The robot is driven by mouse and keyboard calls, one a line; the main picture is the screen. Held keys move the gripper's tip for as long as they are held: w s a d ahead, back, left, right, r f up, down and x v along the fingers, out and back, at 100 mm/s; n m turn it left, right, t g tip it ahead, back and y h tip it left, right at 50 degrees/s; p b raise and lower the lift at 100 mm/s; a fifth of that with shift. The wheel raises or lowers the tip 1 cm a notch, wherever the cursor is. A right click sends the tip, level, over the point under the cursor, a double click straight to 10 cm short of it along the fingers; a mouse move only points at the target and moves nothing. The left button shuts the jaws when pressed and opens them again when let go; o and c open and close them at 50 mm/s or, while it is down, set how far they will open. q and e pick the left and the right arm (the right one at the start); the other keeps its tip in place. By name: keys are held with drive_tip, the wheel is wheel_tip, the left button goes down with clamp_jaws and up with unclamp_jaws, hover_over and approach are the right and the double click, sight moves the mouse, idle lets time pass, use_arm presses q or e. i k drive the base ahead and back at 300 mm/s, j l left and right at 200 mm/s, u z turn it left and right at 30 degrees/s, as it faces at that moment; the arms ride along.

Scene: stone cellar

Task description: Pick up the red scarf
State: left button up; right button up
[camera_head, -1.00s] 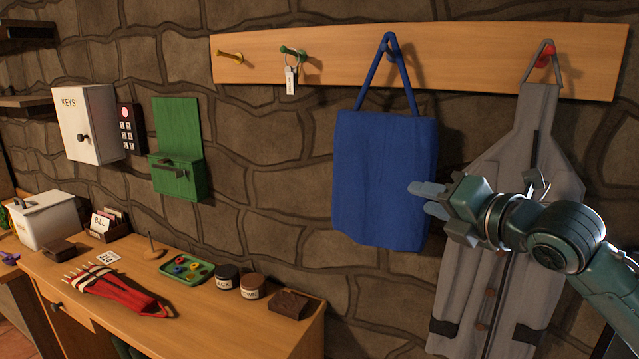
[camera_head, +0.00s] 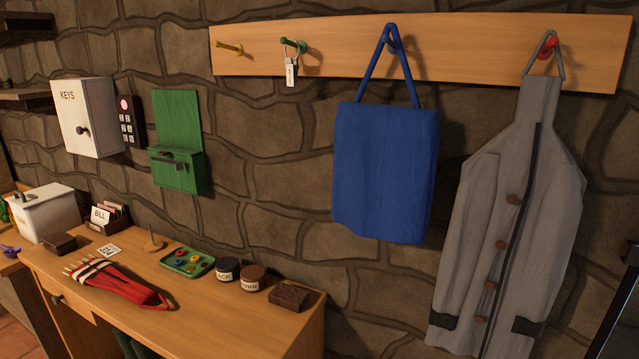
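A folded red cloth with pale fringe-like ends and a pale band, which looks like the red scarf (camera_head: 122,288), lies on the wooden table (camera_head: 230,325) at the lower left. Its fringed end points left and its other end tapers to the right. Nothing touches it from above. Neither of my grippers shows in the head view now.
Near the scarf lie a tag, a small spindle, a green tray (camera_head: 188,262) and two jars (camera_head: 227,270). A dark block (camera_head: 290,296) sits by the table's right end. A blue bag (camera_head: 385,175) and grey coat (camera_head: 510,215) hang from a wall rail (camera_head: 450,50).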

sight(99, 273)
drive_tip(key=u, duration=1.25)
drive_tip(key=z, duration=1)
drive_tip(key=i+j+z, duration=0.1)
drive_tip(key=j+z, duration=0.45)
drive_tip(key=z, duration=0.15)
drive_tip(key=j+z, duration=0.6)
drive_tip(key=j, duration=0.25)
drive_tip(key=k+j+z, duration=0.2)
drive_tip(key=j, duration=0.3)
drive_tip(key=i, duration=0.05)
